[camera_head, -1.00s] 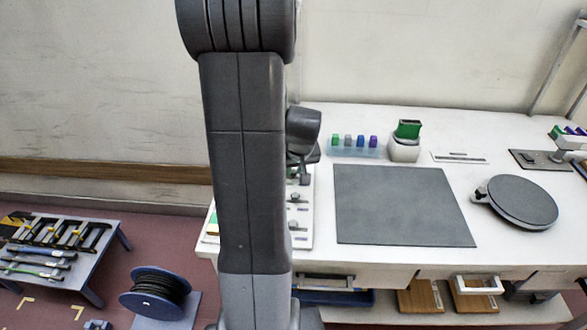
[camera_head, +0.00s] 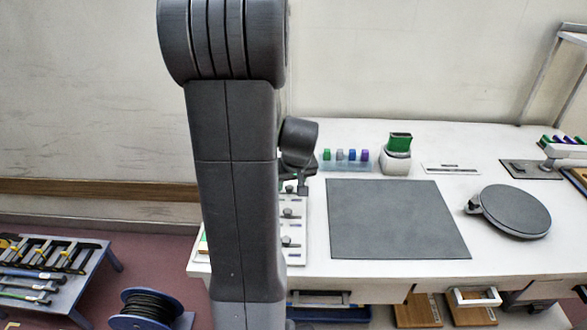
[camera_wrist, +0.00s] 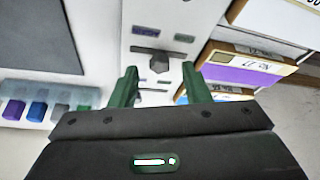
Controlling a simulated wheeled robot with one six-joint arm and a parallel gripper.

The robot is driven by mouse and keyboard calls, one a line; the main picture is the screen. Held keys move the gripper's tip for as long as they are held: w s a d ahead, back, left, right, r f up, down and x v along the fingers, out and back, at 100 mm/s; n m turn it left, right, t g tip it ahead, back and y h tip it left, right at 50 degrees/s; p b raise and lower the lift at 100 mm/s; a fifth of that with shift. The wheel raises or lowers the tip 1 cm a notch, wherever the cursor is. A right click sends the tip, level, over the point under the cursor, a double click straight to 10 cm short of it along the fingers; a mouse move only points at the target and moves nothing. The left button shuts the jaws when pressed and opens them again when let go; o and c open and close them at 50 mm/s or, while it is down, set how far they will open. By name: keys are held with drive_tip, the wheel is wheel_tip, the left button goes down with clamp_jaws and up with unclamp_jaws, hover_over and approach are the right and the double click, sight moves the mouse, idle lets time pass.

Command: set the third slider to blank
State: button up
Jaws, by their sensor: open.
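A white slider panel (camera_head: 298,253) stands on the table's left end, partly hidden behind my arm. Several grey knobs show on it, among them one (camera_head: 288,212) and a nearer one (camera_head: 287,241). In the wrist view the panel (camera_wrist: 185,13) has small purple and green labels, and a dark grey knob (camera_wrist: 153,64) sits on it. My gripper (camera_wrist: 159,76) is open, its green fingers on either side of that knob in the picture. I cannot tell whether they touch it, or which slider it is.
Blocks in a clear rack (camera_head: 345,166), a white holder with a green top (camera_head: 397,157), a grey mat (camera_head: 395,220) and a round grey plate (camera_head: 514,211) are on the table. Labelled boxes (camera_wrist: 243,68) lie close beside the panel in the wrist view.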

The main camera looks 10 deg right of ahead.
drive_tip(key=v, duration=1.2)
drive_tip(key=shift+s+r, duration=0.2)
drive_tip(key=shift+r, duration=0.1)
drive_tip(key=x, duration=1.3)
drive_tip(key=shift+w+f, duration=0.15)
drive_tip(key=shift+f, duration=0.1)
drive_tip(key=shift+w+f, duration=0.1)
drive_tip(key=shift+f, duration=0.05)
drive_tip(key=shift+a, duration=0.25)
drive_tip(key=shift+d, duration=0.1)
